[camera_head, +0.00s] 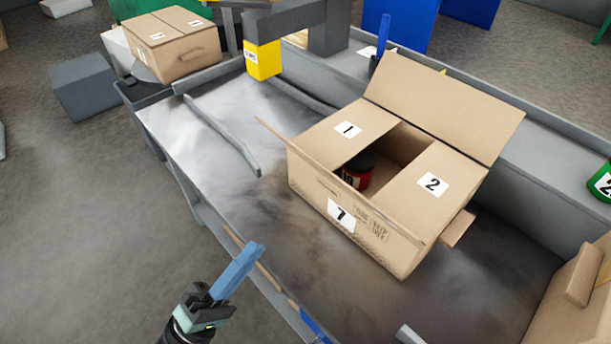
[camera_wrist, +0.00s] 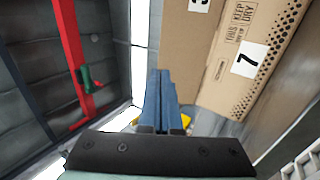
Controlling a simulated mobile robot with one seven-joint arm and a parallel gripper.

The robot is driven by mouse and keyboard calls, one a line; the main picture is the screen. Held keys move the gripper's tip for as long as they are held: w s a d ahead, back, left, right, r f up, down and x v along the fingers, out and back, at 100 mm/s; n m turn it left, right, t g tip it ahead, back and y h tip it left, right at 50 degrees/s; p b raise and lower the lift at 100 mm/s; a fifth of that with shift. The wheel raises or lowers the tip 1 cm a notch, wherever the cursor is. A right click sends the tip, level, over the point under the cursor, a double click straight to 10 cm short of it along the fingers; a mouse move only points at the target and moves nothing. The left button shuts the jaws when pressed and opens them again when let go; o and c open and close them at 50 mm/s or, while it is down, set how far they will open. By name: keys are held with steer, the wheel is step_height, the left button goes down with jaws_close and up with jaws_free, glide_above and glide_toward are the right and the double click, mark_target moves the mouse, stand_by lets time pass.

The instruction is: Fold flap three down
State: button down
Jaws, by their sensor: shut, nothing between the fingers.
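The open cardboard box (camera_head: 300,180) stands on the metal bench, with label 7 on its near side; this side also shows in the wrist view (camera_wrist: 245,85). Flap one (camera_head: 365,118) and flap two (camera_head: 418,178) lie folded inward, with a gap between them. A large flap (camera_head: 440,105) at the far side stands raised and leans outward. A near long flap (camera_head: 335,178) shows almost edge-on; a panel with a cut-off label, perhaps 3, is in the wrist view (camera_wrist: 188,45). My gripper (camera_head: 255,252) is shut and empty, in front of the box and apart from it.
A red and black can (camera_head: 357,171) sits inside the box. A closed box (camera_head: 172,45) stands at the back left. A yellow block (camera_head: 262,61) hangs over the bench. Side rails (camera_head: 222,133) line the bench, and another carton (camera_head: 570,300) is at the right edge.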

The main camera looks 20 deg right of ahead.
mark_target(335, 178)
steer(key=x, duration=1.3)
steer(key=shift+w+d+r+p, duration=0.15)
steer(key=shift+d+p, duration=0.1)
steer(key=shift+p, duration=0.15)
steer(key=shift+r, duration=0.1)
